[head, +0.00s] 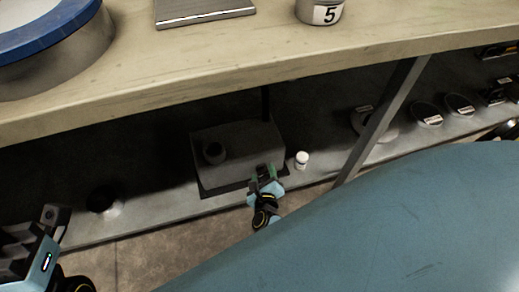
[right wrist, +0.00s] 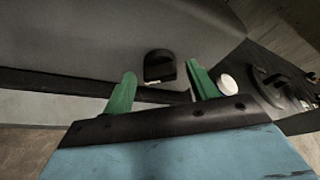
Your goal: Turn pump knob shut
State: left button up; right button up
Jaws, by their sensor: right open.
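The pump (head: 238,150) is a dark grey box on the lower shelf, with a round port on its top left. Its small black knob (right wrist: 159,66) shows on the pump's front face in the right wrist view. My right gripper (head: 265,176) is at the pump's front right corner. In the right wrist view its two green fingertips (right wrist: 162,83) are apart, one on either side of the knob, with no visible contact. In the head view the gripper hides the knob. My left gripper (head: 50,232) is at the lower left, away from the pump; its fingers are not clear.
A small white bottle (head: 302,160) stands just right of the pump. A slanted grey post (head: 382,120) rises further right, with several dark round items beyond it. The worktop (head: 200,62) overhangs the shelf. A dark round object (head: 103,201) sits on the shelf at left.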

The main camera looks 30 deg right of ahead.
jog(key=c, duration=1)
jog(key=shift+w+n+h, duration=0.1)
jog(key=shift+n+h, duration=0.3)
jog(key=shift+n, duration=0.4)
jog(key=shift+d+f+n+h, duration=0.1)
jog(key=shift+d+n+h, duration=0.1)
jog(key=shift+n+h, duration=0.2)
jog(key=shift+n, duration=0.3)
jog(key=o, duration=1)
jog(key=shift+a, duration=0.1)
